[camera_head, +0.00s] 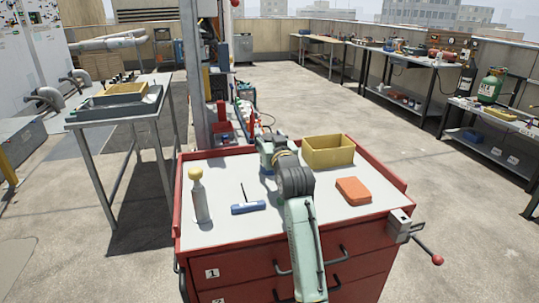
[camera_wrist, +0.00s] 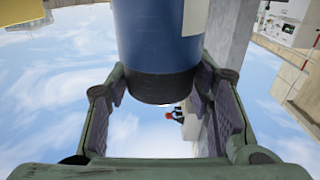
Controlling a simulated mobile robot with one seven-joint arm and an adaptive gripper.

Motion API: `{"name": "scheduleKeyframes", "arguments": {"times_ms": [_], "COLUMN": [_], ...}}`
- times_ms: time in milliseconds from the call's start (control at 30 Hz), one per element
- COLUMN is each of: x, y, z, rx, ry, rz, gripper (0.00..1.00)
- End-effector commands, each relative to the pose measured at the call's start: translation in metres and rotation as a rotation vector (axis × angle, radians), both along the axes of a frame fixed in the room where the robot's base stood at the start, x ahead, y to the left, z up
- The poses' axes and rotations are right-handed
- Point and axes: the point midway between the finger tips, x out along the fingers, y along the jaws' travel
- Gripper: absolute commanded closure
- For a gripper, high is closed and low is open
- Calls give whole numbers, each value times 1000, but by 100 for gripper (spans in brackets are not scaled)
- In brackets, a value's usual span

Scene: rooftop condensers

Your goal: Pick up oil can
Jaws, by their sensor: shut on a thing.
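My gripper (camera_head: 273,150) is over the back part of the red cart's top in the head view. In the wrist view its two padded fingers (camera_wrist: 162,98) are on either side of a blue cylinder with a dark end band and a pale label strip, which I take to be the oil can (camera_wrist: 160,35). The gripper is shut on it. The can's other end runs out of the top of the wrist view. In the head view the can is mostly hidden by my gripper and arm, so I cannot tell whether it touches the cart top.
The red cart (camera_head: 225,240) has a raised rim. On it are a grey bottle with a yellow top (camera_head: 198,197), a blue-handled tool (camera_head: 248,207), a yellow bin (camera_head: 328,155) and an orange box (camera_head: 353,190). A grey post (camera_head: 199,80) stands behind. Floor is open to the right.

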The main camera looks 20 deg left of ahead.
Motion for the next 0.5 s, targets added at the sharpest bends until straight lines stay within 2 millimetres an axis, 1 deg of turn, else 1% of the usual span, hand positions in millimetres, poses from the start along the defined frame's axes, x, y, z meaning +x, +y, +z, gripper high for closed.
{"name": "scheduleKeyframes", "arguments": {"times_ms": [33,67,433,500], "x": [0,0,0,0], "y": [0,0,0,0], "z": [0,0,0,0], "rx": [0,0,0,0], "ry": [0,0,0,0], "rz": [0,0,0,0], "gripper": [73,75,100,100]}}
